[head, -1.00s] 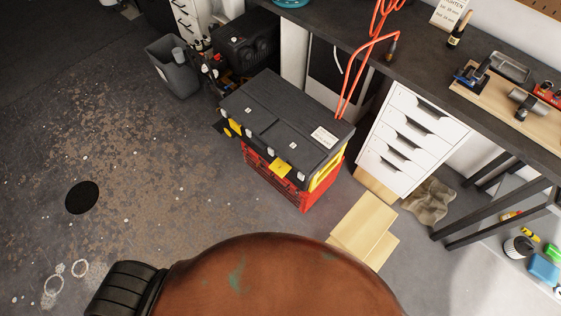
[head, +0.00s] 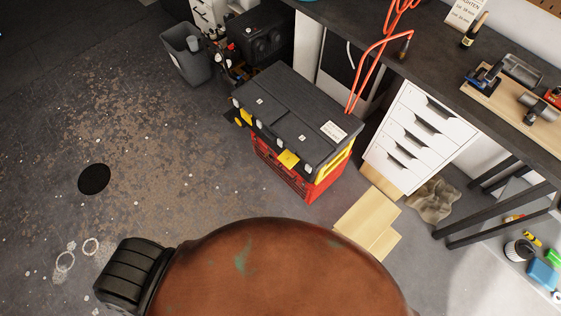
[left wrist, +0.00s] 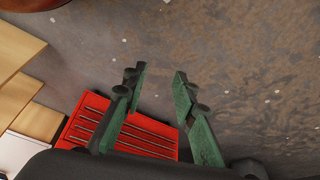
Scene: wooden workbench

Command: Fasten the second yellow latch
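The toolbox, with a black lid (head: 297,104) and a red base (head: 283,174), stands on the floor in the middle of the head view. One yellow latch (head: 288,159) is on its front near the right corner and appears to stick out from the front. Another yellow latch (head: 245,117) is near the left end; its exact position is too small to tell. My left gripper (left wrist: 159,72) is open and empty in the left wrist view, its green fingers apart over bare floor. Red slatted plastic (left wrist: 112,128), seemingly the toolbox base, lies below and left of it. My right gripper is not in view.
A white drawer unit (head: 415,135) and the dark workbench (head: 440,85) stand right of the toolbox. Wooden boards (head: 368,222) lie on the floor in front of the drawers. A grey bin (head: 187,55) is behind left. The floor at left is mostly clear.

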